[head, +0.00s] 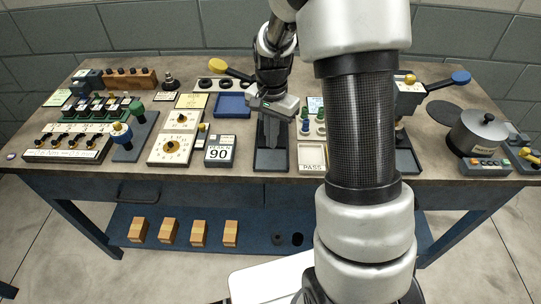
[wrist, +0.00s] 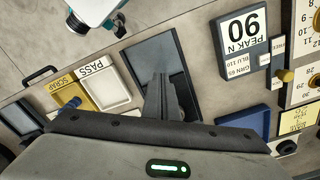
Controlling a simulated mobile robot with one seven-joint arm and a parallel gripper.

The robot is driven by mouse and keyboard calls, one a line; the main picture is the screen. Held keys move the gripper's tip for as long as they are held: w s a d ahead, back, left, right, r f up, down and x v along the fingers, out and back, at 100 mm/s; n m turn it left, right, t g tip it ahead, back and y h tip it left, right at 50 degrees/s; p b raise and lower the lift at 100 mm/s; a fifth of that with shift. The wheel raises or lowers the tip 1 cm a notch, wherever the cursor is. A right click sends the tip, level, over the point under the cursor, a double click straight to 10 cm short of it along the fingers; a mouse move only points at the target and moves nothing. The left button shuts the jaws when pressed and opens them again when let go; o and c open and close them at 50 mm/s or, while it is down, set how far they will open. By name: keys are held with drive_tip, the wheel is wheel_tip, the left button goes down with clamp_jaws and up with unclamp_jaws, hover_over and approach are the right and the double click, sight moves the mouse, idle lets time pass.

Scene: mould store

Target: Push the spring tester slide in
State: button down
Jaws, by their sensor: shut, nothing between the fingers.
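My gripper (head: 270,145) is shut and empty, pointing down over a dark flat bed (head: 272,164) near the front edge of the bench. The bed also shows in the wrist view (wrist: 151,52), with the shut fingers (wrist: 161,77) over its middle. This bed appears to belong to the spring tester; I cannot tell which part of it is the slide, and whether the fingertips touch is unclear. A display reading PEAK N 90 (head: 219,150) stands just left of it and shows in the wrist view (wrist: 243,40). My gripper and arm hide the back of the tester.
A PASS tray (head: 311,156) lies close to the right of the bed, and a blue tray (head: 232,105) sits behind the display. A lever with a yellow knob (head: 217,65) stands behind. A second dark-bedded device (head: 406,160) and a lidded pot (head: 480,133) are farther right.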

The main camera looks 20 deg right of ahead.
drive_tip(key=shift+w+d, duration=0.2)
drive_tip(key=shift+w, duration=0.3)
drive_tip(key=shift+s+a+r+p, duration=0.2)
drive_tip(key=shift+s+r+p, duration=0.15)
drive_tip(key=shift+s+r, duration=0.25)
drive_tip(key=shift+s+a+r+p, duration=0.2)
drive_tip(key=shift+s+r+p, duration=0.15)
drive_tip(key=shift+s, duration=0.3)
drive_tip(key=shift+r, duration=0.1)
wheel_tip(320, 180, up, 7)
drive_tip(key=s+a+p, duration=0.1)
drive_tip(key=s+p, duration=0.1)
drive_tip(key=p, duration=0.2)
drive_tip(key=shift+s+p, duration=0.4)
drive_tip(key=s+r+n+t+p, duration=0.1)
drive_tip(key=s+r+n, duration=0.3)
drive_tip(key=s+r, duration=0.4)
drive_tip(key=s+a+r+n+t+p, duration=0.1)
drive_tip(key=s+r+n+t, duration=0.3)
drive_tip(key=s+r, duration=0.4)
wheel_tip(320, 180, up, 5)
drive_tip(key=shift+s+a+n+t+p, duration=0.3)
drive_tip(key=shift+s+n, duration=0.1)
drive_tip(key=shift+n, duration=0.4)
idle(0.5)
